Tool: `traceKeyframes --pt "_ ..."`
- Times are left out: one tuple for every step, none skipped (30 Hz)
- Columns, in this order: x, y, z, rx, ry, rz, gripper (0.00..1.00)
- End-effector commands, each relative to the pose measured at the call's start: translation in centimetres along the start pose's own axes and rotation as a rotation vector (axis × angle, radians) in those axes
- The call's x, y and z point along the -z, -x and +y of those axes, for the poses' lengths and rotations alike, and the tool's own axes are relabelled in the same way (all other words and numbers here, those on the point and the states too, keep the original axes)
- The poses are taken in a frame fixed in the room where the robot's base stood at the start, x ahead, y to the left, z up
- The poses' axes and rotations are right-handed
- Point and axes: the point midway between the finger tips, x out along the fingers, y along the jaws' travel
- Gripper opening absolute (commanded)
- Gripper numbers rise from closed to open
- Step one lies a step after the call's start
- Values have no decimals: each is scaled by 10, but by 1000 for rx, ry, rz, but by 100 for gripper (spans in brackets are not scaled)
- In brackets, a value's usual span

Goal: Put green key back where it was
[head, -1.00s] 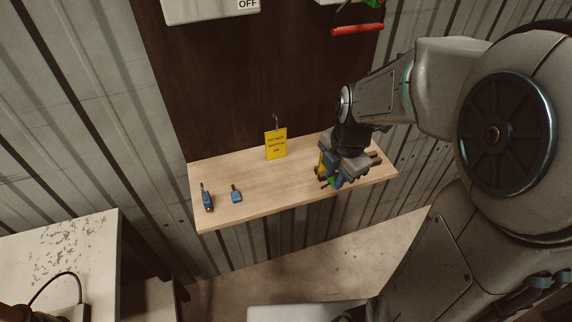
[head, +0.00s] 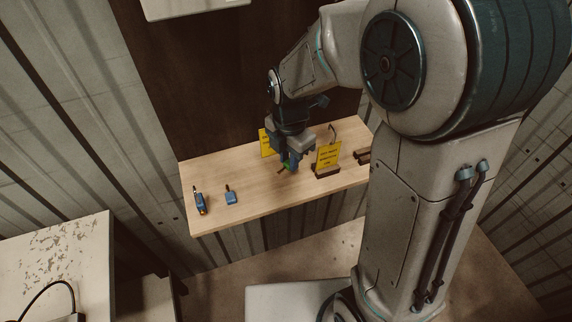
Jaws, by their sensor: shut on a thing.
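The green key (head: 286,167) shows as a small green piece between the fingertips of my gripper (head: 288,160). My gripper is shut on it and points down over the middle of the wooden shelf (head: 255,202). Most of the key is hidden by the fingers, and I cannot tell if it touches the shelf. A small blue item (head: 231,198) and a blue item with yellow at its lower end (head: 200,203) lie on the shelf, left of my gripper.
A yellow tag (head: 328,157) stands by a dark brown block (head: 325,172), just right of my gripper. Another yellow tag (head: 266,145) is partly hidden behind the gripper. Another brown block (head: 363,156) is farther right. The left-middle shelf is clear.

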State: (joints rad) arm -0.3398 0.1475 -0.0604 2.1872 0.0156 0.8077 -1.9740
Motion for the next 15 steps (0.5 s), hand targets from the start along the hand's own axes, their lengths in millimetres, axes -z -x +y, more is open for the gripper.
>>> traceKeyframes --pt "1 -3 4 2 1 1 0" --pt "2 -4 6 2 1 0 0" --pt "2 -5 8 1 1 0 0" --pt "2 -6 8 1 1 0 0" --pt "2 -8 9 1 1 0 0" --pt "3 -12 9 2 1 1 0" --pt "3 -16 9 4 1 1 0" --pt "3 -21 8 5 1 1 0" --pt "2 -28 8 6 0 1 0" --pt "2 -32 8 5 0 1 0" --pt "2 -36 8 4 0 1 0" --pt "2 -40 8 3 1 1 0" --pt "2 -43 8 3 1 1 0" --pt "2 -44 8 3 1 1 0" --pt "2 -46 8 1 1 1 0"
